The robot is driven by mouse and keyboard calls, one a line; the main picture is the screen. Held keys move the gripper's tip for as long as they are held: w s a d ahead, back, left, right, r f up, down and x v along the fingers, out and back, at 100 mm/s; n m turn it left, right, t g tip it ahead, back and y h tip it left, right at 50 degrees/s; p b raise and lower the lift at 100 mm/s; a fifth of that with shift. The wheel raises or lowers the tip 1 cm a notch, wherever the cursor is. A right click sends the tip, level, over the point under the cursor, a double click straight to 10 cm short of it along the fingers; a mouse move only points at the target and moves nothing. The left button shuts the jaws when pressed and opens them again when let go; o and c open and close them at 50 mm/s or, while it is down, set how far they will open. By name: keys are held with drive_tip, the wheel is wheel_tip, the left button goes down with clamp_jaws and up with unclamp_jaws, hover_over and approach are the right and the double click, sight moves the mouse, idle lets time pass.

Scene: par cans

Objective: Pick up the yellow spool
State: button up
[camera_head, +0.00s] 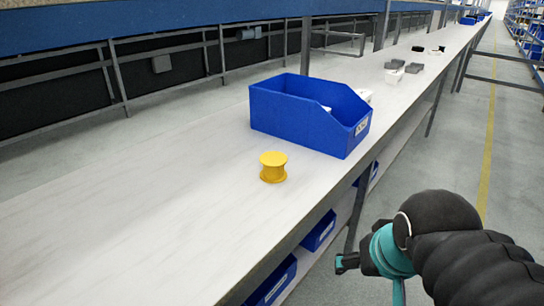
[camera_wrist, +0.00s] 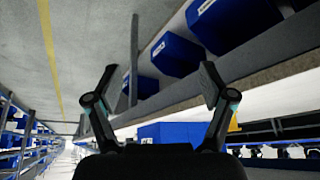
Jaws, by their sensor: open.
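The yellow spool (camera_head: 272,168) stands upright on the pale bench top (camera_head: 150,225), near its front edge, just in front of a blue bin. My gripper (camera_head: 346,262) is off the bench's front side at the lower right, well apart from the spool. In the wrist view my gripper (camera_wrist: 158,80) has its two fingers spread wide, with nothing between them. A small bit of yellow (camera_wrist: 233,123) shows beside the right finger there, probably the spool, mostly hidden.
The open blue bin (camera_head: 295,115) stands behind the spool. Grey and white items (camera_head: 397,72) lie farther along the bench. Blue bins (camera_head: 320,232) sit on the shelf below. The bench top left of the spool is clear. The aisle floor (camera_head: 425,150) is free.

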drive_tip(key=w+a+r+m+g, duration=0.1)
drive_tip(key=w+a+r+m, duration=0.25)
drive_tip(key=w+r, duration=0.4)
wheel_tip(320, 180, up, 8)
drive_tip(key=m+g+p, duration=0.1)
drive_tip(key=m+g, duration=0.3)
drive_tip(key=m, duration=0.9)
hover_over(272, 158)
drive_tip(key=shift+n, duration=0.25)
drive_tip(key=f, duration=0.2)
drive_tip(key=f+b, duration=0.1)
drive_tip(key=f, duration=0.5)
drive_tip(key=shift+s, duration=0.3)
drive_tip(key=shift+w+f+b, duration=0.15)
drive_tip(key=shift+f+b, duration=0.15)
drive_tip(key=shift+f, duration=1.05)
drive_tip(key=shift+w+f+b, duration=0.1)
drive_tip(key=shift+f+b, duration=0.15)
drive_tip(key=shift+f, duration=1.1)
drive_tip(key=c, duration=1.1)
